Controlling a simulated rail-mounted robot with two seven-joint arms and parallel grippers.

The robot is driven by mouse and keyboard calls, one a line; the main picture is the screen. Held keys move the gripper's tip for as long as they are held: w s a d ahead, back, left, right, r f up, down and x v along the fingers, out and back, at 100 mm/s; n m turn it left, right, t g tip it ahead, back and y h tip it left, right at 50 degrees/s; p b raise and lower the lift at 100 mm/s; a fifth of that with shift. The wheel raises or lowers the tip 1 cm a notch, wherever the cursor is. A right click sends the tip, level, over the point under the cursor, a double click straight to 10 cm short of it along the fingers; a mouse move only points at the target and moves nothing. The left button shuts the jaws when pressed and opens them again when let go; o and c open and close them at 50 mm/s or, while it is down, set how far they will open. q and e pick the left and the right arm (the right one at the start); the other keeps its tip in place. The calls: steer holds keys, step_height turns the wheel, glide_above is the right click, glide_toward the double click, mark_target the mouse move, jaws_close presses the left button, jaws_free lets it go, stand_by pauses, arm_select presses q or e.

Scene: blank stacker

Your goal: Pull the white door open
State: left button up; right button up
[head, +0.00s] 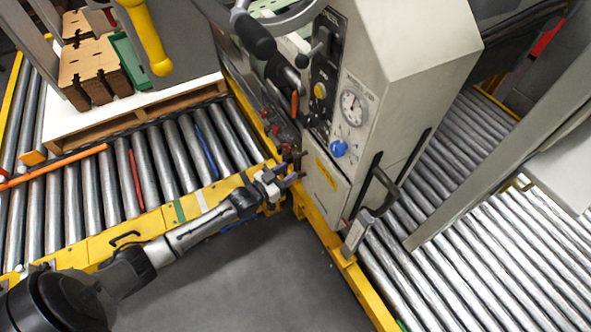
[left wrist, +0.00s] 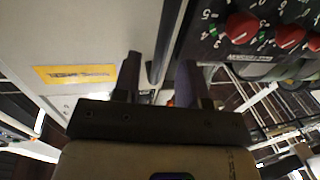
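The white door (head: 325,186) is a small panel with a yellow label, low on the front of the pale machine. It also shows in the left wrist view (left wrist: 78,40), at the upper left. My left gripper (head: 292,172) is at the door's left edge in the head view. In the left wrist view its two dark fingers (left wrist: 160,78) stand apart, with the door's edge running up to the gap between them. I cannot tell whether either finger touches the door. The door looks closed or nearly so. My right gripper is not in view.
A control panel with red knobs (left wrist: 240,27) lies right beside the fingers. A gauge (head: 353,107) and blue knob (head: 339,149) sit above the door, and a black handle (head: 383,186) to its right. A yellow rail (head: 330,240) runs below. The grey floor (head: 250,285) is clear.

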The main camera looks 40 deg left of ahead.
mark_target(295, 167)
arm_select(q)
steer(key=shift+w+d+b, duration=0.15)
steer(key=shift+w+b, duration=0.15)
steer(key=shift+w, duration=0.6)
steer(key=shift+w+d+b, duration=0.15)
steer(key=shift+w+b, duration=0.1)
steer(key=shift+w, duration=0.65)
steer(key=shift+c, duration=0.2)
jaws_close()
